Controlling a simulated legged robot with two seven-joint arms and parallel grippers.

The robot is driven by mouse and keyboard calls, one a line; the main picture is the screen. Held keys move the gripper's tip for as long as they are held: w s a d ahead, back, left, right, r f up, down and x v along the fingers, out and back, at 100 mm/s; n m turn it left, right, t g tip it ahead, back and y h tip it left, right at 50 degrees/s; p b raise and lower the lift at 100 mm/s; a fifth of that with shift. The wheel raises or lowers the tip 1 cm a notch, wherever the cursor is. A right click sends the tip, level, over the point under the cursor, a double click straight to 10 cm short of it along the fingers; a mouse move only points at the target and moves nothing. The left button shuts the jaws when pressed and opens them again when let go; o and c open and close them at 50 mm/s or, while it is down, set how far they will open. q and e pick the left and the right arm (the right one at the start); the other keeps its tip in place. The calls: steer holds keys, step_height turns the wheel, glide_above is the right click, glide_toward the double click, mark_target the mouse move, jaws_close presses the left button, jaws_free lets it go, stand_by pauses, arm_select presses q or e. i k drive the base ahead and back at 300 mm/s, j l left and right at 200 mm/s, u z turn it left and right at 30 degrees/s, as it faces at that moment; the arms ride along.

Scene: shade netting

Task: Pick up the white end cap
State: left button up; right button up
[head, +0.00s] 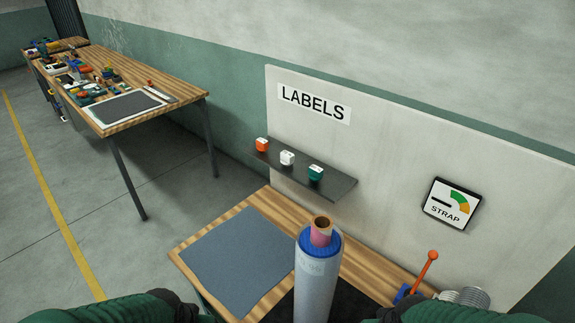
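The white end cap (287,158) sits on a dark narrow shelf (330,187) fixed to a pale panel. It stands between an orange cap (262,145) on its left and a green cap (316,173) on its right, with small gaps between them. Nothing covers it. My green arms show only at the bottom edge, one at the lower left and one at the lower right. Neither gripper is in the picture.
Below the shelf is a wooden table with a grey mat (238,262). A tall wrapped roll (317,280) with a blue top stands in front. An orange-knobbed lever (425,270) is at right. A cluttered bench (150,118) stands far left.

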mark_target(286, 158)
steer(key=i+j, duration=0.1)
steer(key=j, duration=0.2)
steer(key=i+j+u, duration=0.1)
steer(key=j, duration=0.25)
steer(key=i+j, duration=0.1)
steer(key=j, duration=0.2)
steer(key=i+j+u, duration=0.15)
steer(key=i+u, duration=0.45)
steer(key=j, duration=0.05)
